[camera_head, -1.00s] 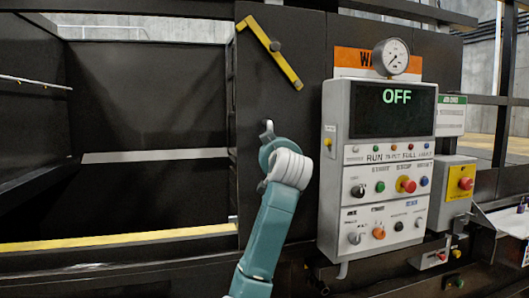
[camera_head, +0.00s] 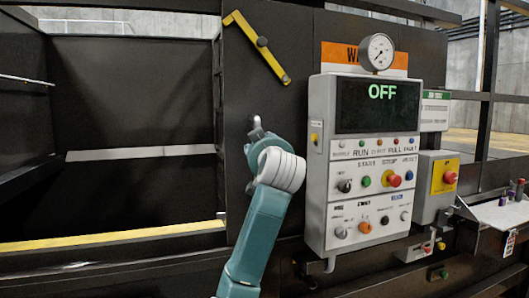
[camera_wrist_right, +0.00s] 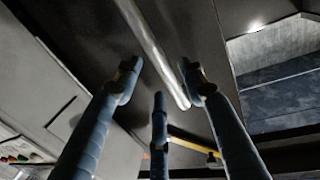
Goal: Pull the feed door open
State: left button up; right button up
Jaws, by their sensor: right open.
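The feed door seems to be the dark flat panel (camera_head: 300,110) between the open bay and the control box. A yellow lever (camera_head: 258,45) sits slanted on its upper part. A long silver bar (camera_wrist_right: 152,45), apparently the door's handle, crosses the right wrist view. My right gripper (camera_wrist_right: 160,82) is open, its fingers on either side of the bar. The right fingertip is very close to the bar; I cannot tell if it touches. In the head view my teal forearm and white wrist hide this gripper and most of the handle. My left gripper is not in view.
The control box (camera_head: 318,190) reads OFF and stands just right of my arm, with a gauge (camera_head: 376,52) above. A yellow box with a red button (camera_head: 450,177) is farther right. Left is a dark open bay with a yellow-edged sill (camera_head: 110,238).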

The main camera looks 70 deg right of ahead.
jog(key=v, duration=0.8)
jog(key=shift+d, duration=0.1)
